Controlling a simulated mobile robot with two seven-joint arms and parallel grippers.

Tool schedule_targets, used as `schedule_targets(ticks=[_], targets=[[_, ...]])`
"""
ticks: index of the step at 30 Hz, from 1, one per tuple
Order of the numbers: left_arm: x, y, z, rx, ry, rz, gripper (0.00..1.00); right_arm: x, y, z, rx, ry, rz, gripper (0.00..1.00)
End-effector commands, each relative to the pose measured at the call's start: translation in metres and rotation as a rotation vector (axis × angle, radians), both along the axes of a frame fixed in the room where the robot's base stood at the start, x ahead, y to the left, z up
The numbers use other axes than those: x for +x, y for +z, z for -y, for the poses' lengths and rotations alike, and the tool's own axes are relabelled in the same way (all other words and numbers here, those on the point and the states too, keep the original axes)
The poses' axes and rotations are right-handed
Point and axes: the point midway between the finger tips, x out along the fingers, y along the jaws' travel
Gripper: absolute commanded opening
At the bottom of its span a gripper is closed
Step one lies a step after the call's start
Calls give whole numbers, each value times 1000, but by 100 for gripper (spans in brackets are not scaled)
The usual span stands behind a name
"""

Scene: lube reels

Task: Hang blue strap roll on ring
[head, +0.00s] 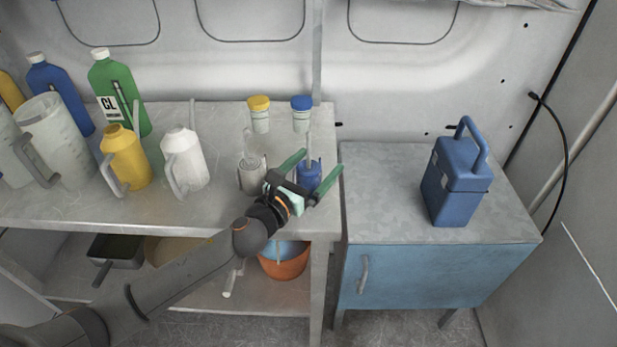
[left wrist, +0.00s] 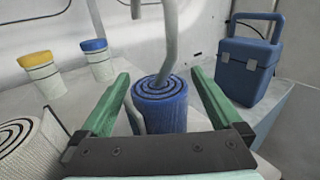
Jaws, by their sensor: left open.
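The blue strap roll (head: 308,176) stands upright near the right front corner of the metal bench. In the left wrist view its coiled top and blue side (left wrist: 163,110) show. A grey curved rod (left wrist: 171,40) rises from its top. My left gripper (head: 322,160) is open, with one green finger on each side of the blue roll. In the left wrist view the roll is between the fingers (left wrist: 159,73), with gaps visible; contact is not clear. I cannot pick out the ring with certainty. My right gripper is not in view.
A whitish roll (head: 251,174) stands just left of the blue one. Yellow-lidded (head: 259,113) and blue-lidded (head: 301,113) jars stand behind. Jugs, including a white one (head: 184,160), fill the bench's left. A blue case (head: 457,180) stands on the lower cabinet (head: 385,222), right.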

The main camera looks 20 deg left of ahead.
Motion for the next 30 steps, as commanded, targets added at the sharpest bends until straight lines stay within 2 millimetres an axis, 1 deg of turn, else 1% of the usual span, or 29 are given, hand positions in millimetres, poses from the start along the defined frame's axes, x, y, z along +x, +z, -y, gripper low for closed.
schedule_targets(ticks=[4, 30], targets=[[0, 0, 0, 0, 0, 0, 99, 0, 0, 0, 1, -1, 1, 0], [0, 0, 0, 0, 1, -1, 1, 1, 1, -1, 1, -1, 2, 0]])
